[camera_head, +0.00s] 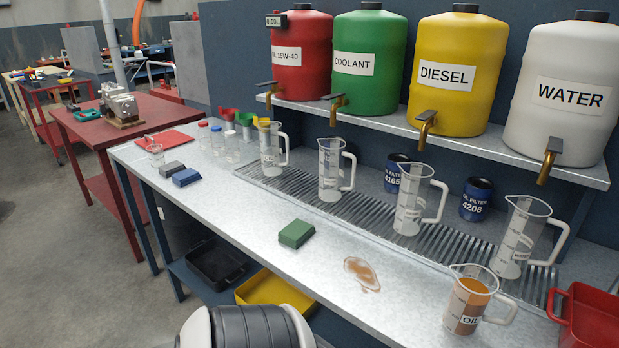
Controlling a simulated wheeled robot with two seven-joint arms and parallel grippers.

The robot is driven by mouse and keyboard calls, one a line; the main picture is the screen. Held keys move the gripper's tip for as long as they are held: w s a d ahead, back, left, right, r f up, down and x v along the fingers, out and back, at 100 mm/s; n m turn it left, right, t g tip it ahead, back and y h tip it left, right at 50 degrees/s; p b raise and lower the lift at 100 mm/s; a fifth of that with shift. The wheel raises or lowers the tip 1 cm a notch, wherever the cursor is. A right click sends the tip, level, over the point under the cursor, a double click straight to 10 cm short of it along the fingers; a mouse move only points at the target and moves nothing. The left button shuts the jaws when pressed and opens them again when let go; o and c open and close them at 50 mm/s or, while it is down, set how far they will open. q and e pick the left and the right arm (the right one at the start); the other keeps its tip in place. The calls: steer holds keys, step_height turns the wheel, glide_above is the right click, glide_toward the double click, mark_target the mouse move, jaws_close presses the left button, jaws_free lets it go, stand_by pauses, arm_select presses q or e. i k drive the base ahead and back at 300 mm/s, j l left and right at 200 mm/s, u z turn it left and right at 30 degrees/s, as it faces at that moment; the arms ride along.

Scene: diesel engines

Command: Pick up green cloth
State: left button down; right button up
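A green cloth (296,233), folded into a small thick block, lies on the grey metal workbench (290,265). It is left of a brown liquid spill (362,273) and apart from it. Nothing touches or covers the cloth. A blue folded cloth (186,178) and a grey one (172,168) lie farther left on the bench. Neither my left nor my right gripper is in view.
Measuring jugs (331,168) stand along the drain grate behind the cloth. A jug of brown oil (467,302) stands near the front right, beside a red bin (588,318). Colored tanks (366,62) sit on the shelf above. The bench around the cloth is clear.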

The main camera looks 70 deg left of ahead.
mark_target(298, 231)
steer(key=u, duration=2.35)
